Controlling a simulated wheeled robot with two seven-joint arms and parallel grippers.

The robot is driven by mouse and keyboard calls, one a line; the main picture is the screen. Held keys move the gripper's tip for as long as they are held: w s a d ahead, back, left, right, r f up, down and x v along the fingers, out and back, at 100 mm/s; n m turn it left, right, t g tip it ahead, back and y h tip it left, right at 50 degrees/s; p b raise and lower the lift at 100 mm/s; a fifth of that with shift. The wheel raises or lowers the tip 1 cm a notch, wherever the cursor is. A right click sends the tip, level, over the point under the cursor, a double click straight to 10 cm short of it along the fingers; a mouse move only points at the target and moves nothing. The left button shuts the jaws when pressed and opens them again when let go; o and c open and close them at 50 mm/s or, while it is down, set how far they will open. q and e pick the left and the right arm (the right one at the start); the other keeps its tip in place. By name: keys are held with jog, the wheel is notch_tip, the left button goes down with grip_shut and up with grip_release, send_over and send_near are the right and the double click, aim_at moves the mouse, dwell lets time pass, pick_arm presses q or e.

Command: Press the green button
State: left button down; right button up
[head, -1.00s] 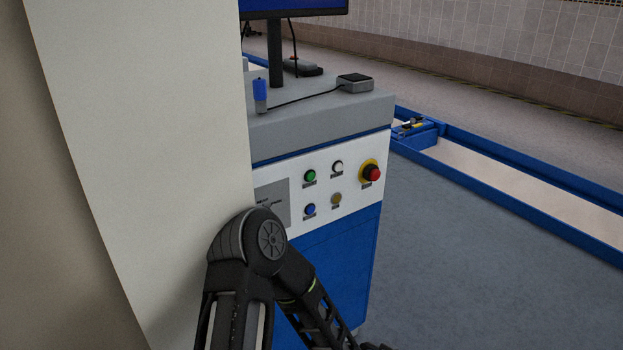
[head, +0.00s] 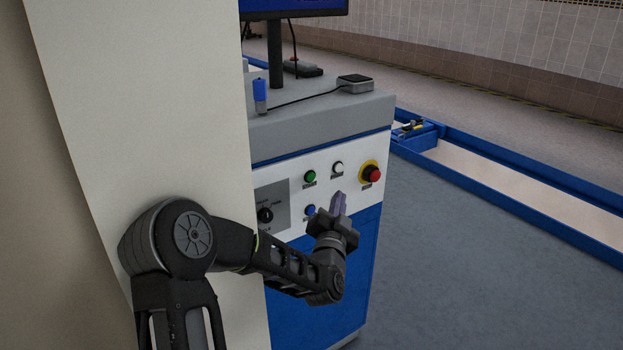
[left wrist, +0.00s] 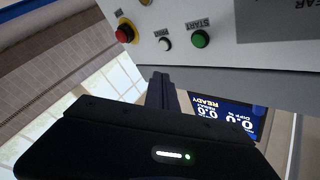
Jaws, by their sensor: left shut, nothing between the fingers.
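The green button (head: 310,176) is at the upper left of the button group on the white control panel (head: 286,181). In the left wrist view the green button (left wrist: 200,39) sits under the word START, beside a white button (left wrist: 165,44). My left gripper (head: 338,203) is shut and empty. In the head view it appears just below and right of the green button, covering the yellow button's spot. In the left wrist view its fingers (left wrist: 161,88) point toward the panel, below and left of the green button. They look apart from it. My right gripper is not in view.
A blue button (head: 309,210), a white button (head: 338,167) and a red emergency button (head: 371,174) surround the green one. A dark rotary knob (head: 265,215) is at left. A pale wall or pillar (head: 170,120) stands close on the left.

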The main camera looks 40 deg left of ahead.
aim_at(311, 177)
pick_arm(q)
jog(key=shift+a, duration=0.1)
jog(key=shift+w+a, duration=0.45)
jog(key=shift+a, duration=0.9)
jog(key=shift+w+a, duration=0.4)
jog(key=shift+a, duration=1)
jog(key=shift+w+a, duration=0.45)
jog(key=shift+a, duration=0.9)
jog(key=shift+f, duration=0.1)
jog(key=shift+w+a+b, duration=0.1)
jog(key=shift+a+b, duration=0.25)
jog(key=shift+b, duration=0.05)
